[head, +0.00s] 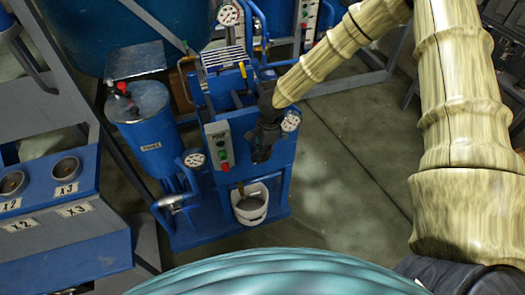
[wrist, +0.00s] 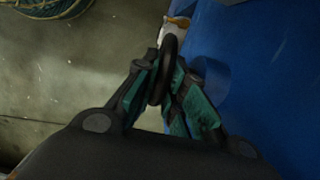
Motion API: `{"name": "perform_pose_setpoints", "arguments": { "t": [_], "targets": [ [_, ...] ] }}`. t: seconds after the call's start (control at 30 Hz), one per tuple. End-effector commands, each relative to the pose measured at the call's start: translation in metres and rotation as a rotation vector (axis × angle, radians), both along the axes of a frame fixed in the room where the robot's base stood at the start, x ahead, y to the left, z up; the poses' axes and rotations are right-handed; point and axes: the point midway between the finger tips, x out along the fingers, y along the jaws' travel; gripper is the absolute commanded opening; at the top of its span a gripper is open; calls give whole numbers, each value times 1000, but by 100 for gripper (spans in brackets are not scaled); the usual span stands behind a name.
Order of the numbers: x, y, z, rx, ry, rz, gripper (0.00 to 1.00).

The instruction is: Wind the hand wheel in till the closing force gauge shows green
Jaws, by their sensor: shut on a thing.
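The hand wheel shows in the wrist view as a dark rim (wrist: 169,46) seen nearly edge-on. My gripper (wrist: 163,90) is shut on this rim, with a green-padded finger on each side. In the head view my gripper (head: 262,150) is at the right front of the blue machine (head: 225,190), and it hides the wheel there. A round white gauge (head: 290,121) sits just right of my gripper. A second white gauge (head: 194,159) is at the machine's left. I cannot tell which is the closing force gauge, and the dials are too small to read.
A grey panel with green and red buttons (head: 220,143) is left of my gripper. A white bucket (head: 250,203) stands low at the machine's front. A blue tank (head: 142,115) is at left. Open floor (head: 345,190) lies to the right.

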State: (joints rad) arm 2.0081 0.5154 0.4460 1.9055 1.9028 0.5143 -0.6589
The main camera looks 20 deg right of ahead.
Motion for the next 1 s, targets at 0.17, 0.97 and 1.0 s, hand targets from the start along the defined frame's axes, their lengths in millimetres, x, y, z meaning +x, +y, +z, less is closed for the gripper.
{"name": "perform_pose_setpoints", "arguments": {
  "t": [0.17, 0.97, 1.0],
  "targets": [
    [0, 0, 0, 0, -1, 0, 20],
    [2, -8, 52, 1, -4, -2, 34],
    [2, -8, 60, 2, -5, -3, 34]
  ]
}}
